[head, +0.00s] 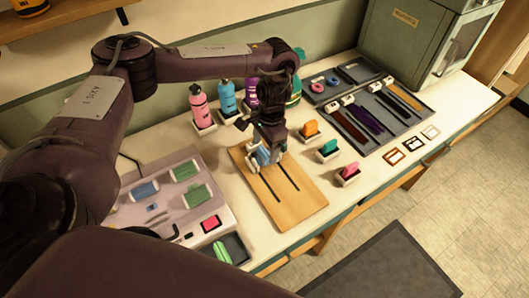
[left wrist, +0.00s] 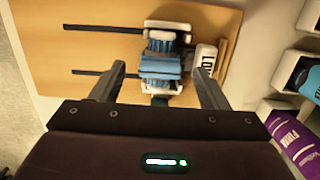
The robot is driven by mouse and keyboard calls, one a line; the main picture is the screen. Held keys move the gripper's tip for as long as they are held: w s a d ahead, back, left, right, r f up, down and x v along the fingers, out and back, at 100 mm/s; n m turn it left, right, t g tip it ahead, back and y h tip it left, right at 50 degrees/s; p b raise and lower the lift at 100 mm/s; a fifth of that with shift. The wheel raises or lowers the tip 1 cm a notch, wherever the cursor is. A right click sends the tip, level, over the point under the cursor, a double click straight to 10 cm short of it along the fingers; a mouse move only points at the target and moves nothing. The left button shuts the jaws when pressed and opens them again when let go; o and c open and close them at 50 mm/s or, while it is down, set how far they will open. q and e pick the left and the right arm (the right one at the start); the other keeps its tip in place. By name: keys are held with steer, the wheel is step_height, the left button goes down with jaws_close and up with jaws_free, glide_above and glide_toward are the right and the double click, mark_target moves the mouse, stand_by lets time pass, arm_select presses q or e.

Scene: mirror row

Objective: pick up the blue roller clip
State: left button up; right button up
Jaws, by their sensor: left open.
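A blue piece, which I take for the blue roller clip (left wrist: 161,66), lies with a white-ended blue ribbed part (left wrist: 165,45) at one end of a wooden board (left wrist: 90,45). In the head view, blue and white parts (head: 259,158) show under my left gripper (head: 266,146), on the board (head: 297,204). In the left wrist view my left gripper (left wrist: 160,76) is open, its two fingers to either side of the blue piece, with gaps. Whether the fingers are down at its height I cannot tell. My right gripper is not in view.
A white block with dark lettering (left wrist: 206,59) stands close beside the blue parts. Pink (head: 199,103) and blue (head: 227,95) bottles stand behind the board. A tray with blue and green rollers (head: 163,208) lies left. Small coloured pieces in white holders (head: 329,150) stand right.

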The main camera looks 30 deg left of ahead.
arm_select(q)
step_height(320, 180, down, 2)
steer(key=shift+s+a+f, duration=0.1)
steer(key=c, duration=1)
steer(key=shift+c, duration=0.2)
